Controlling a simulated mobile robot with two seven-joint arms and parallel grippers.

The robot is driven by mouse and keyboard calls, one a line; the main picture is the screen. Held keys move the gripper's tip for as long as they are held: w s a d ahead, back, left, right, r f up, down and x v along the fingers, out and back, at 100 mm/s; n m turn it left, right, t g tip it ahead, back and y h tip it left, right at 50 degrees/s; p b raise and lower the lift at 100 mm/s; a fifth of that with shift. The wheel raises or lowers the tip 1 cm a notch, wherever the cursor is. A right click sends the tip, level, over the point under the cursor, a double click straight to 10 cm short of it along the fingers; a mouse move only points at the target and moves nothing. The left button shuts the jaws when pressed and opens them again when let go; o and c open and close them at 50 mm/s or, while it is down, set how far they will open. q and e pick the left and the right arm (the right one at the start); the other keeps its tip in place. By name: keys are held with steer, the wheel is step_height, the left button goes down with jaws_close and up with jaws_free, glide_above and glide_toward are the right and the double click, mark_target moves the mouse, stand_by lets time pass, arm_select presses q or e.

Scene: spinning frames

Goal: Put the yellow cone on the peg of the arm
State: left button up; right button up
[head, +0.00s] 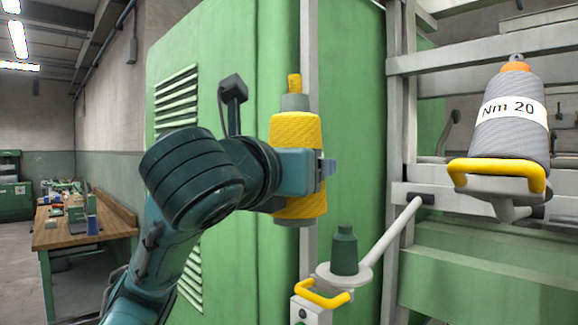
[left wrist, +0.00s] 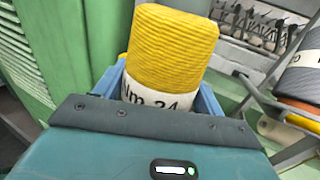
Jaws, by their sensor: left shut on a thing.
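The yellow cone (head: 297,130) is upright, with a grey top and a small yellow tip. My left gripper (head: 318,170) is shut around its middle. In the left wrist view the yellow cone (left wrist: 172,45) stands between the blue fingers (left wrist: 160,95), with a label reading "Nm 24" partly hidden by the gripper. The arm (head: 392,232) is a pale bar with a round plate and a dark green peg (head: 344,250), which is bare. The cone's base is up and left of the peg in the head view, apart from it. My right gripper is not in view.
A grey cone (head: 505,120) labelled "Nm 20" sits on another holder with a yellow handle (head: 497,172) at right. A yellow handle (head: 322,294) is below the peg. A green cabinet (head: 225,60) stands behind my left arm. A wooden workbench (head: 75,232) is far left.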

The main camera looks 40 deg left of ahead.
arm_select(q)
steer(key=shift+w+d+f, duration=0.15)
steer(key=shift+w, duration=1.75)
steer(key=shift+w+d+f, duration=0.15)
steer(key=shift+w, duration=1.8)
steer(key=shift+w+d+f, duration=0.15)
steer(key=shift+w, duration=1.75)
steer(key=shift+f, duration=1.1)
steer(key=shift+f+b, duration=0.75)
steer(key=shift+b, duration=0.1)
steer(key=shift+f+b, duration=0.6)
steer(key=shift+b, duration=0.1)
steer(key=shift+f, duration=0.15)
steer(key=shift+f+b, duration=0.45)
steer(key=shift+f, duration=0.35)
steer(key=shift+f+b, duration=0.5)
steer(key=shift+f, duration=0.6)
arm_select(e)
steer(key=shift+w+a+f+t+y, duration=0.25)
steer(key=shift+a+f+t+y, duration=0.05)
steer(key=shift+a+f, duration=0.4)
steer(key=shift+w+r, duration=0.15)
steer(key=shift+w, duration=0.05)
